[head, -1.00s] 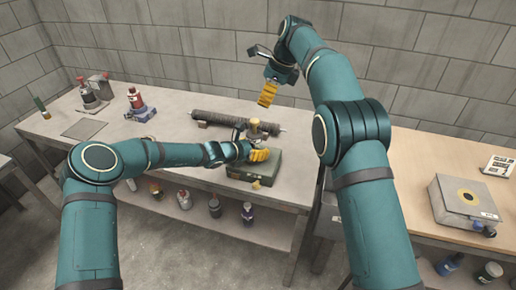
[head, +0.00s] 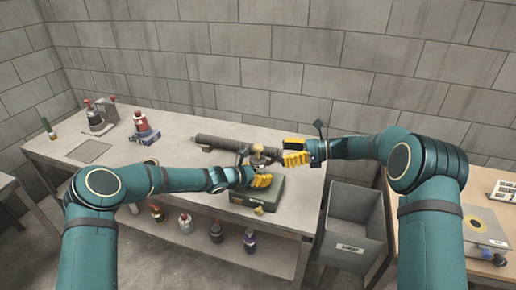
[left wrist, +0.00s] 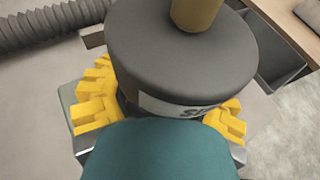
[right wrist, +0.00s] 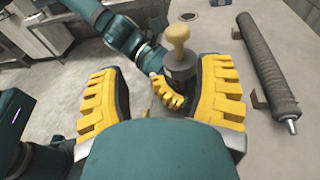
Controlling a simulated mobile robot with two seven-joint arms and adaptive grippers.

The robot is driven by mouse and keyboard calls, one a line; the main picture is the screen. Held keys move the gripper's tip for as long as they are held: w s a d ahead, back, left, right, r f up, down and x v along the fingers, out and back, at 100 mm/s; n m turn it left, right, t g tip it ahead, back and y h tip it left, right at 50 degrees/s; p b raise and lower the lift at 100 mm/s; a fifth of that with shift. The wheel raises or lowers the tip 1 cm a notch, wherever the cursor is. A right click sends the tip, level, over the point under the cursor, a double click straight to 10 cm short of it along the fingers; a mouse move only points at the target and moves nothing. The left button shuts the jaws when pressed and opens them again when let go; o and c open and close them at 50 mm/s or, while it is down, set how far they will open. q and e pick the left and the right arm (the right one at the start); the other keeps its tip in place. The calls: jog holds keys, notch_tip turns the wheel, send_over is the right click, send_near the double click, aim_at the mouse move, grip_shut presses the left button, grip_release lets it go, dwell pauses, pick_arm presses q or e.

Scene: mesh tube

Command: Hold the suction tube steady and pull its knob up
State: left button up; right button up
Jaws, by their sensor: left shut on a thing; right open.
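The suction tube (left wrist: 180,60) is a dark grey upright cylinder with a pale label and a tan knob (left wrist: 195,12) on top. It stands on a green box (head: 240,198) on the grey table. My left gripper (head: 262,181) is shut around the tube's lower body, with a yellow finger on each side in the left wrist view. My right gripper (head: 286,150) is open and empty, just right of the knob in the head view. In the right wrist view the knob (right wrist: 177,38) shows ahead of the open fingers, nearer the right finger, not touched as far as I can tell.
A dark ribbed hose (head: 238,143) lies behind the tube on supports. Bottles (head: 140,124) stand at the table's far left. More bottles (head: 186,222) stand on the lower shelf. A grey bin (head: 355,215) stands right of the table.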

aim_at(258, 146)
jog(key=w+a+t, duration=0.1)
jog(key=a, duration=0.2)
jog(key=w+a+m+t+y, duration=0.1)
jog(key=a, duration=0.1)
jog(key=w+a+f+t, duration=0.1)
jog(key=a, duration=0.2)
jog(key=shift+w+a+m+t, duration=0.3)
jog(key=shift+a+m, duration=0.05)
jog(key=shift+m, duration=0.05)
